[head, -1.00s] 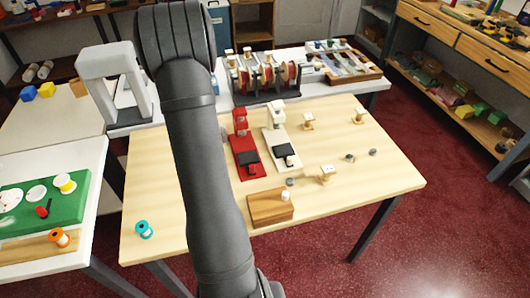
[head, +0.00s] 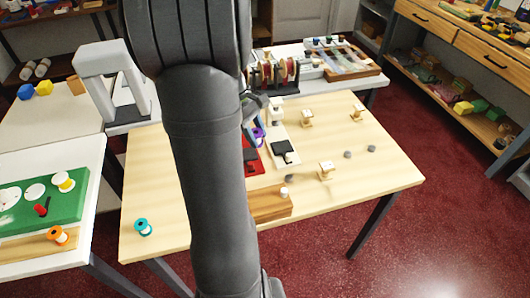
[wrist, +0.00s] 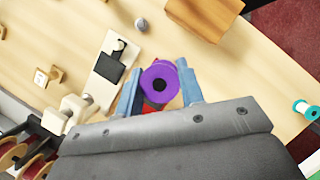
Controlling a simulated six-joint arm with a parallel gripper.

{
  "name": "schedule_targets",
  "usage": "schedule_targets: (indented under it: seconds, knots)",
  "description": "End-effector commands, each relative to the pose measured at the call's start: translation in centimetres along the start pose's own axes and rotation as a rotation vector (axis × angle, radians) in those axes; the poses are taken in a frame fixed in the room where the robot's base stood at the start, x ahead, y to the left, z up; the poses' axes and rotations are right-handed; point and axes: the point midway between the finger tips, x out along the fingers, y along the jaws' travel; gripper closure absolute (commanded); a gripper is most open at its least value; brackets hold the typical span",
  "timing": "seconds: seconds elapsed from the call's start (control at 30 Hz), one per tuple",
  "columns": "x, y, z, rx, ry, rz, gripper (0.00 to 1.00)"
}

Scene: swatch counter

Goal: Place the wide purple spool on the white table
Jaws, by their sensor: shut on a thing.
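The wide purple spool (wrist: 160,83) is held between the blue fingers of my gripper (wrist: 159,68), its flange and dark hole facing the wrist camera. In the head view the spool (head: 259,134) and part of my gripper (head: 252,118) show just right of my arm, over the red stand on the wooden table. I cannot tell how high it is held. White tabletops stand at the front left (head: 92,160), far left (head: 52,118) and back (head: 318,88). My arm hides part of the wooden table and part of the back one.
The wooden table (head: 355,180) bears a red stand (head: 253,167), a cream stand (head: 283,146), a wooden block (head: 268,203), several small wooden pieces and a turquoise spool (head: 144,228). A green board (head: 40,203) fills much of the front-left tabletop. A grey arch (head: 112,75) stands behind.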

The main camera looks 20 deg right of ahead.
Motion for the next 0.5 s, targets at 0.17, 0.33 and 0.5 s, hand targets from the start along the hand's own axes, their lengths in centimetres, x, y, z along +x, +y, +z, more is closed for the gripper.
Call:
schedule_targets:
  seconds: [0.17,0.33,0.5]
  knots:
    - [3.1,0.0,-1.4,0.004,-0.001,-0.005,0.9]
    - [4.4,0.0,-2.5,0.004,0.001,-0.003,0.9]
    - [5.1,-0.4,-5.8,0.002,-0.001,-0.003,0.9]
